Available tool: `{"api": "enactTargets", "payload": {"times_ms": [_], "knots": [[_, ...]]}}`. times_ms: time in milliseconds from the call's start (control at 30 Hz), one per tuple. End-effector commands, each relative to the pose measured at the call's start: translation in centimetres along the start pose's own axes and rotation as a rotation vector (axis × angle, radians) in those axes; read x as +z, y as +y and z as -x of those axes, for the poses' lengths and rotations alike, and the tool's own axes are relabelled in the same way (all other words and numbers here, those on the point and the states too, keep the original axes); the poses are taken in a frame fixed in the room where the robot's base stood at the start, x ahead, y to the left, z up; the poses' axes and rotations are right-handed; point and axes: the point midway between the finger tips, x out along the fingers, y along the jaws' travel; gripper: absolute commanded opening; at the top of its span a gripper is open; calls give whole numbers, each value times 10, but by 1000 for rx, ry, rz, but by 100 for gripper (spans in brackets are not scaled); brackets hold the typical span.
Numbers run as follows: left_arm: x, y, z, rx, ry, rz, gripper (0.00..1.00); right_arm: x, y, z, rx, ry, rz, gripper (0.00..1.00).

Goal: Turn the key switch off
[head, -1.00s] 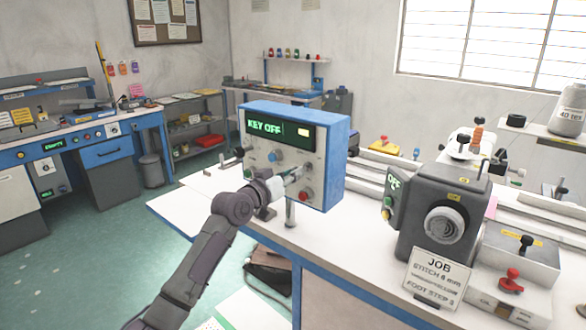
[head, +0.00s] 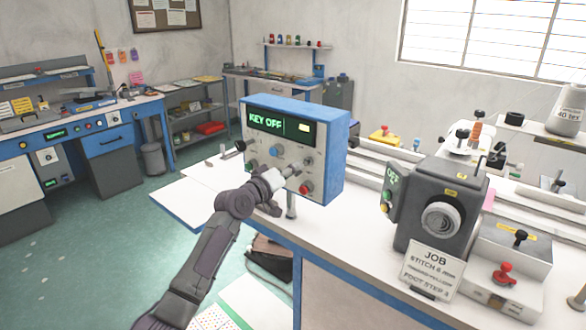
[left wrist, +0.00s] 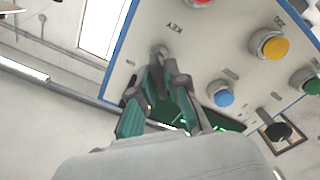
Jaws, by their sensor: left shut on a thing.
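The blue-edged control box (head: 325,165) stands on the white bench, and its green display (head: 280,126) reads "KEY OFF". My left gripper (head: 292,174) reaches in from the lower left to the lower front of its panel. In the left wrist view, its teal-and-grey fingers (left wrist: 160,66) are closed together on the key switch (left wrist: 159,51), below the upside-down "KEY" label. The fingers hide most of the key, so its exact angle cannot be told. My right gripper is in neither view.
Near the key are a blue button (left wrist: 221,94), a yellow button (left wrist: 270,46) and a red button (head: 305,188). A grey machine head (head: 440,205) with a job card (head: 431,272) stands to the right. Bare bench top lies between it and the box.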

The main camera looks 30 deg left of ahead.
Motion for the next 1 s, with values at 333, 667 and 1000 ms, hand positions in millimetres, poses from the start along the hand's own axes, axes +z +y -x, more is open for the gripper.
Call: {"api": "enactTargets", "payload": {"times_ms": [333,667,1000], "knots": [[0,0,0,0,1,3,0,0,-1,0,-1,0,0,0],[0,0,0,0,0,1,33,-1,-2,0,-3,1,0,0],[1,-1,32,-2,-2,-3,33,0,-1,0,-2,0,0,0]]}}
